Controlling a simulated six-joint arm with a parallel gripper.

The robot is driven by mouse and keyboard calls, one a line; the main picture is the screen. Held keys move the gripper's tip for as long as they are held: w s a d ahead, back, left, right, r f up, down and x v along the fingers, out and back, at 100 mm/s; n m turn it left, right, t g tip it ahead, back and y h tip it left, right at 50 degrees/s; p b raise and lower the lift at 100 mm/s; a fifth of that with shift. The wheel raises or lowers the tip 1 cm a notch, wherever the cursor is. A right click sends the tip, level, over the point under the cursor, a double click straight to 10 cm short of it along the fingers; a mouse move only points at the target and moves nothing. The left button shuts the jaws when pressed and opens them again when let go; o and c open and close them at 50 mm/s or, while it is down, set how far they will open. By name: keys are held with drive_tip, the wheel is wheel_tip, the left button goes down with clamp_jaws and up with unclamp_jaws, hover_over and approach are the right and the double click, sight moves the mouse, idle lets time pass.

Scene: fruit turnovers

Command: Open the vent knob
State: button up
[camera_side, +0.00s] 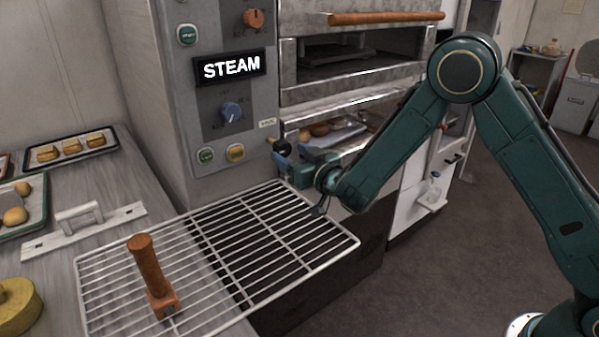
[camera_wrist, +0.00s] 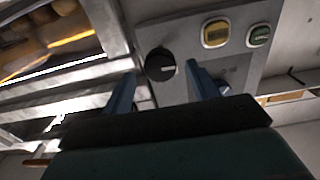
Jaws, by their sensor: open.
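The vent knob (camera_side: 280,145) is a small black round knob low on the right edge of the grey control panel. In the wrist view the vent knob (camera_wrist: 160,65) shows a short pale mark on its face. My gripper (camera_side: 291,157) is open, close in front of the knob in the side view. In the wrist view my gripper (camera_wrist: 160,73) has one blue finger on each side of the knob, with gaps showing. I cannot tell whether the fingers reach around it. A small label plate (camera_side: 267,123) sits above the knob.
The panel bears a STEAM display (camera_side: 230,67), a blue knob (camera_side: 231,112), an orange knob (camera_side: 254,19) and green and yellow buttons (camera_side: 235,153). The steel oven (camera_side: 360,70) is at the right.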

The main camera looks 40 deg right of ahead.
drive_tip(key=s, duration=0.8)
drive_tip(key=shift+s, duration=0.15)
idle(0.5)
drive_tip(key=shift+r, duration=0.1)
drive_tip(key=s+d+r+m+g+h, duration=0.4)
drive_tip(key=s+d, duration=0.1)
drive_tip(key=d, duration=0.3)
drive_tip(key=s+d+r+m+g+h, duration=0.3)
drive_tip(key=s+d+r+m+h, duration=0.15)
drive_tip(key=d, duration=0.45)
drive_tip(key=s+a+n+g+y, duration=0.2)
drive_tip(key=s+a+n+y, duration=0.2)
drive_tip(key=s, duration=0.8)
drive_tip(key=s+a+r+n+g+y, duration=0.1)
drive_tip(key=s+a+n+g+y, duration=0.2)
drive_tip(key=s, duration=0.9)
drive_tip(key=shift+a+n+y, duration=0.75)
drive_tip(key=shift+a, duration=0.1)
